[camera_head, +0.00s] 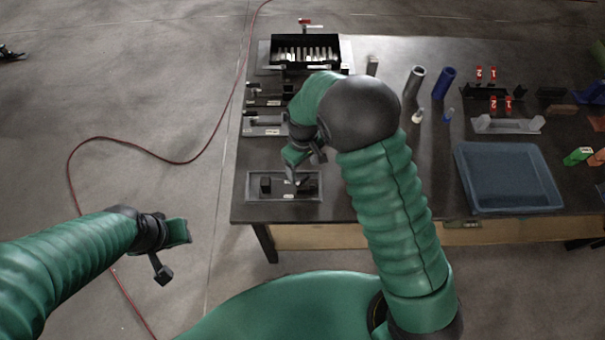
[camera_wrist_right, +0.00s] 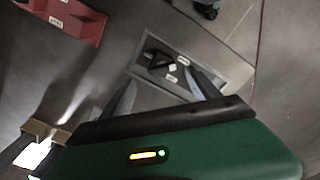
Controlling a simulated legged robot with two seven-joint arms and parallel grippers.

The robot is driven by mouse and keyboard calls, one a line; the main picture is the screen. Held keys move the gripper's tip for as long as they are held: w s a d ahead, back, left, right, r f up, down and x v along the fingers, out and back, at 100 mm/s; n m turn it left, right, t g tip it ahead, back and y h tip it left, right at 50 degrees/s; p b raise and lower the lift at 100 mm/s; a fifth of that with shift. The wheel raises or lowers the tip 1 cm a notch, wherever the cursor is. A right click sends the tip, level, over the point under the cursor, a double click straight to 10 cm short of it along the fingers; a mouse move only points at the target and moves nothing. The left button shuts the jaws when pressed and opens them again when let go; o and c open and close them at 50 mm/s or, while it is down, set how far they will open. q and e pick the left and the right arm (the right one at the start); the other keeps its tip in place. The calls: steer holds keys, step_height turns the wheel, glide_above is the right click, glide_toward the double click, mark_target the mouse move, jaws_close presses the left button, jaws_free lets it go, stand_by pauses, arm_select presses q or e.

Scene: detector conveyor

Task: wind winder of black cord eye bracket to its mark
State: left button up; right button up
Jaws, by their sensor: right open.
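A shallow grey tray (camera_head: 250,198) lies at the table's near left corner, with a dark block (camera_head: 265,184) in its left part and dark parts with pale labels further right. In the right wrist view, the tray (camera_wrist_right: 206,62) holds a black angular part (camera_wrist_right: 158,60) beside small white labels. I cannot tell for sure which part is the black cord eye bracket or its winder, and no mark is clear. My right gripper (camera_head: 300,174) points down over the tray; its open fingers (camera_wrist_right: 166,94) show nothing between them. My left gripper (camera_head: 172,254) is open and empty, off the table.
Behind the tray stand more grey fixtures (camera_head: 264,131) and a black rack (camera_head: 305,44). A blue bin (camera_head: 508,207), grey and blue cylinders (camera_head: 443,83) and a grey bracket tray (camera_head: 508,126) are to the right. A red cable (camera_head: 150,153) runs over the floor.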

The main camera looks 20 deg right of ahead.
mark_target(302, 179)
steer(key=f, duration=0.5)
steer(key=shift+a+f, duration=0.15)
steer(key=shift+a, duration=0.1)
steer(key=shift+d, duration=0.1)
steer(key=shift+d, duration=0.1)
steer(key=c, duration=1.4)
steer(key=shift+m, duration=0.3)
